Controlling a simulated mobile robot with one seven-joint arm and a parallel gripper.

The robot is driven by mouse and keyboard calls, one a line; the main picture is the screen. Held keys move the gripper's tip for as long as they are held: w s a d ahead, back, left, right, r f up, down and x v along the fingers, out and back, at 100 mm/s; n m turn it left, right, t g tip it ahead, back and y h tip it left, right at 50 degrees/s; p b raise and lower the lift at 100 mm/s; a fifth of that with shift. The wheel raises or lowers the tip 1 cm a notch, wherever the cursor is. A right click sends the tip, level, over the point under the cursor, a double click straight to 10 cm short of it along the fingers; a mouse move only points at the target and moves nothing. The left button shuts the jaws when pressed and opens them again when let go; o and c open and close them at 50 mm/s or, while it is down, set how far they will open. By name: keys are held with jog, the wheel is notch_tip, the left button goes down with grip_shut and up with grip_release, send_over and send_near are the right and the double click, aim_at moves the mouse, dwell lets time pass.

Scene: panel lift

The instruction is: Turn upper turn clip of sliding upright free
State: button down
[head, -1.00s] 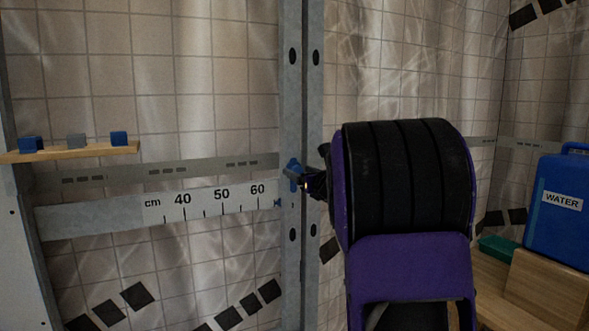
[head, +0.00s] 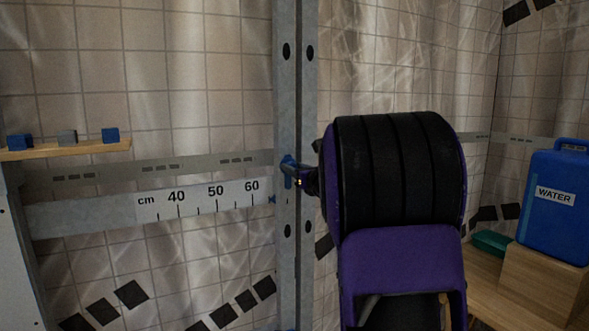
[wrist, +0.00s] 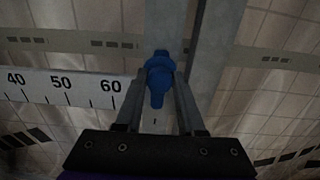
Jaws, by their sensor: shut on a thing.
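The sliding upright (head: 285,95) is a grey metal post with dark holes, standing at the middle of the head view. Its blue upper turn clip (head: 288,168) sits at the height of the ruler rail. In the wrist view the clip (wrist: 159,75) lies between the two fingers of my gripper (wrist: 160,88), which is shut on it. The clip's long part points roughly along the upright in the wrist view. In the head view my gripper (head: 299,178) reaches the clip from the right, and my purple and black arm hides much of the area right of the upright.
A ruler rail (head: 150,207) marked in cm runs left from the upright near 60. A wooden shelf (head: 70,149) with small blocks is at far left. A blue water canister (head: 555,210) and a wooden box (head: 540,280) stand at right.

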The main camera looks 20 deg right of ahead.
jog(key=shift+m, duration=0.4)
jog(key=m, duration=0.5)
jog(key=shift+d+r+b, duration=0.1)
jog(key=shift+b, duration=0.25)
jog(key=m, duration=0.6)
jog(key=shift+m, duration=0.4)
jog(key=m+p, duration=0.1)
jog(key=m, duration=0.4)
jog(key=shift+p, duration=0.35)
jog(key=m+p, duration=0.2)
jog(key=m, duration=0.4)
jog(key=shift+m, duration=0.3)
jog(key=c, duration=0.5)
grip_release()
jog(key=shift+w+f, duration=0.1)
jog(key=shift+f, duration=0.15)
